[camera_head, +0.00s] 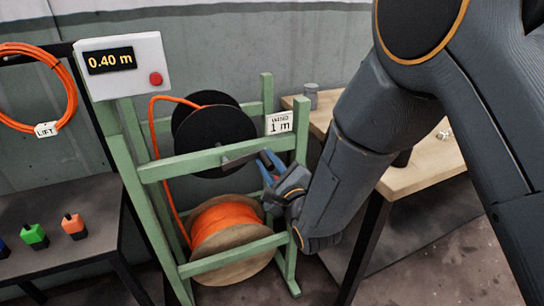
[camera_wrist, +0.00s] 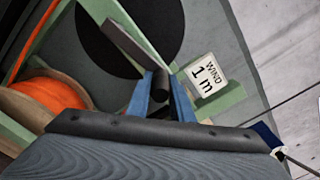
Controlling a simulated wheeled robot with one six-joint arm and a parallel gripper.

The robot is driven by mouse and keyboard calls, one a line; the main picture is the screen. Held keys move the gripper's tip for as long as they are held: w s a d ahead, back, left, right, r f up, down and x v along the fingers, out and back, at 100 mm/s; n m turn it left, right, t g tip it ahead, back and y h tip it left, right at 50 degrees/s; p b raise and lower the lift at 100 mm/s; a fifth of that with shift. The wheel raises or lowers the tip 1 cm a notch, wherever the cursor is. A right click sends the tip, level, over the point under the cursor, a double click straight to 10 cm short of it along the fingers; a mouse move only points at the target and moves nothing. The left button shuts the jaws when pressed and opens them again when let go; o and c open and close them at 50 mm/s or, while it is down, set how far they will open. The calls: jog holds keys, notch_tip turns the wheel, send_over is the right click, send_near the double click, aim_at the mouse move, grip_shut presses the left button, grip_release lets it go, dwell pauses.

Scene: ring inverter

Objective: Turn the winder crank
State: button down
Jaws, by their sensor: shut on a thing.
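The winder is a green frame (camera_head: 205,160) holding a black reel (camera_head: 205,125) above a wooden spool of orange cable (camera_head: 228,226). A crank arm (camera_head: 240,159) sticks out at the front of the upper rail, and it also shows in the wrist view (camera_wrist: 130,45). My gripper (camera_head: 272,166) is at the crank's right end. In the wrist view its blue fingers (camera_wrist: 163,98) are shut on the dark crank handle (camera_wrist: 160,80). A display (camera_head: 110,61) reads 0.40 m. A sign (camera_head: 280,123) reads "WIND 1 m".
A hank of orange cable (camera_head: 68,100) with a "LIFT" tag hangs at the left. A dark table (camera_head: 60,190) holds green and orange connectors. A wooden table (camera_head: 415,170) stands at the right, partly behind my arm. A grey wall is behind the frame.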

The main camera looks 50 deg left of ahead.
jog(key=shift+s+d+f+b, duration=0.1)
jog(key=shift+f+b, duration=0.3)
jog(key=shift+f, duration=0.4)
jog(key=s+a+f+b, duration=0.2)
jog(key=s+f+b, duration=0.4)
jog(key=f+b, duration=0.2)
jog(key=shift+s+f, duration=0.25)
jog(key=shift+f, duration=0.35)
jog(key=shift+s+a, duration=0.1)
